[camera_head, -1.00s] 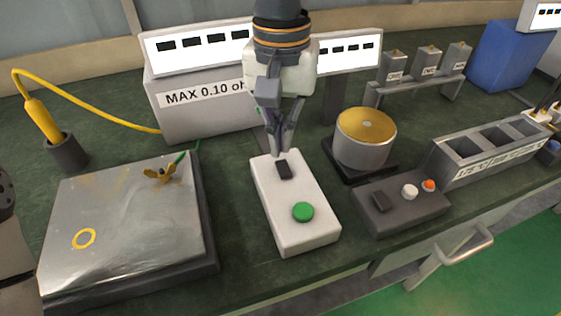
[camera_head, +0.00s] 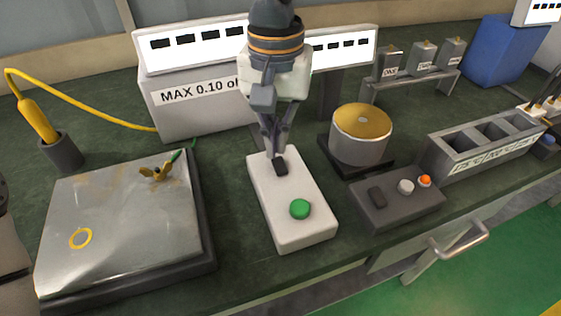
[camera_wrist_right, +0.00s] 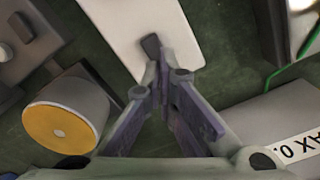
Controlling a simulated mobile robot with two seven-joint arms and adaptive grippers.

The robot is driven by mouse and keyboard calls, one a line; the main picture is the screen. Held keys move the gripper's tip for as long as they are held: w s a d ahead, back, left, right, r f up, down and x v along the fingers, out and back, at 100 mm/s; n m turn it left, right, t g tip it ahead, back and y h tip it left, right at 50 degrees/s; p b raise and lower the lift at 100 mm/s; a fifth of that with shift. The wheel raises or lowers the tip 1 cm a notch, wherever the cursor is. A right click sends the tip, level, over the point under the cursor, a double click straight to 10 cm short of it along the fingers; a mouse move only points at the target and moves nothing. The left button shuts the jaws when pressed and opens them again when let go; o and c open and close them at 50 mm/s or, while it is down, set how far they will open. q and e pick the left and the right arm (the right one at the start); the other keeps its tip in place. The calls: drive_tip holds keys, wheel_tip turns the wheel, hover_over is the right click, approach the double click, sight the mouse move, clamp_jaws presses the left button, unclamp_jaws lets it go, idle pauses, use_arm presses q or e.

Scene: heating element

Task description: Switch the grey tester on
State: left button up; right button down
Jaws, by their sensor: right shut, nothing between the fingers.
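The grey box labelled "MAX 0.10 oh…" (camera_head: 190,108) stands at the back with a white display strip; it looks like the grey tester. In front of it lies a white box (camera_head: 306,232) with a black rocker switch (camera_head: 281,167) and a green button (camera_head: 300,209). My right gripper (camera_head: 274,154) is shut and empty, pointing down at the far end of the white box. Its fingertips are right by the rocker switch; I cannot tell whether they touch. In the right wrist view the switch (camera_wrist_right: 151,45) shows just beyond the closed fingertips. My left gripper is not shown.
A metal plate (camera_head: 120,240) with a wing nut lies left. A yellow-handled probe (camera_head: 38,120) stands in a holder. Right are a gold-topped cylinder (camera_head: 361,140), a dark control box (camera_head: 400,205) and a slotted block (camera_head: 485,150). The bench edge is in front.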

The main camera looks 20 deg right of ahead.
sight(277, 158)
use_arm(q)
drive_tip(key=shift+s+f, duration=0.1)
use_arm(e)
drive_tip(key=shift+f, duration=1.3)
idle(0.8)
wheel_tip(277, 158, up, 3)
drive_tip(key=shift+p, duration=0.5)
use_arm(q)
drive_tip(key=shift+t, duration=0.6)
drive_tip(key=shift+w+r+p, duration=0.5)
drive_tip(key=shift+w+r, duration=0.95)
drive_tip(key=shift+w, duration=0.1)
use_arm(e)
drive_tip(key=shift+r, duration=2.1)
